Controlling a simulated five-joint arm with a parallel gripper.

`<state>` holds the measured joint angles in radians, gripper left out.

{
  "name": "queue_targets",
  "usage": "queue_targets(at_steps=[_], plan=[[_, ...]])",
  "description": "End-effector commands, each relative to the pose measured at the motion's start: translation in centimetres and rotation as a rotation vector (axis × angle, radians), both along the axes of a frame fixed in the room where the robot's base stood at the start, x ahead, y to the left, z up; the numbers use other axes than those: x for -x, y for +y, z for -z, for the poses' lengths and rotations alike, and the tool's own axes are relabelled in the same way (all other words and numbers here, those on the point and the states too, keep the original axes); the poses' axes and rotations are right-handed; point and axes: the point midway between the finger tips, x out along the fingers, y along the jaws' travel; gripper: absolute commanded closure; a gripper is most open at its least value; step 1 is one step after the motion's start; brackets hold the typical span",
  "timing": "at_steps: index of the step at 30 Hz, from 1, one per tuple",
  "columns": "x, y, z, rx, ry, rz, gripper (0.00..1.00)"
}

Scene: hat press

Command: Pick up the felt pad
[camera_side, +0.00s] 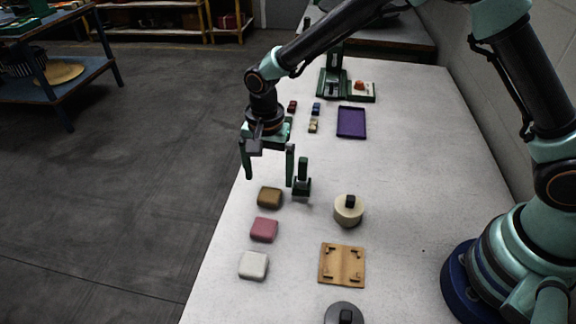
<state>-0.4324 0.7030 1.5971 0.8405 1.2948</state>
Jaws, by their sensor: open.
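Three rounded, soft-looking blocks lie in a row along the left edge of the table: a brown one (270,197), a pink one (264,229) and a white one (254,265). They look like pads, but I cannot tell which of them is the felt pad. My gripper (269,182) is open and empty, its two green fingers spread and pointing down. In the picture the fingertips are just above the brown block. I cannot tell their exact height over it.
A dark green block with an upright handle (302,180) stands close to the right finger. A cream round piece with a black knob (349,211), a wooden board (342,264) and a dark knobbed disc (345,317) are to the right. A purple tray (352,122) and green press (334,85) are farther back.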

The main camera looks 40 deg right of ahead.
Motion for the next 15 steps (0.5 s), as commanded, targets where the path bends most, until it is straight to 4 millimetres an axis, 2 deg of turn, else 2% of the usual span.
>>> queue_targets(at_steps=[7,15], plan=[[0.1,-0.4,3.6,0.002,0.004,-0.001,0.05],[0.1,-0.3,4.4,0.001,0.001,0.000,0.05]])
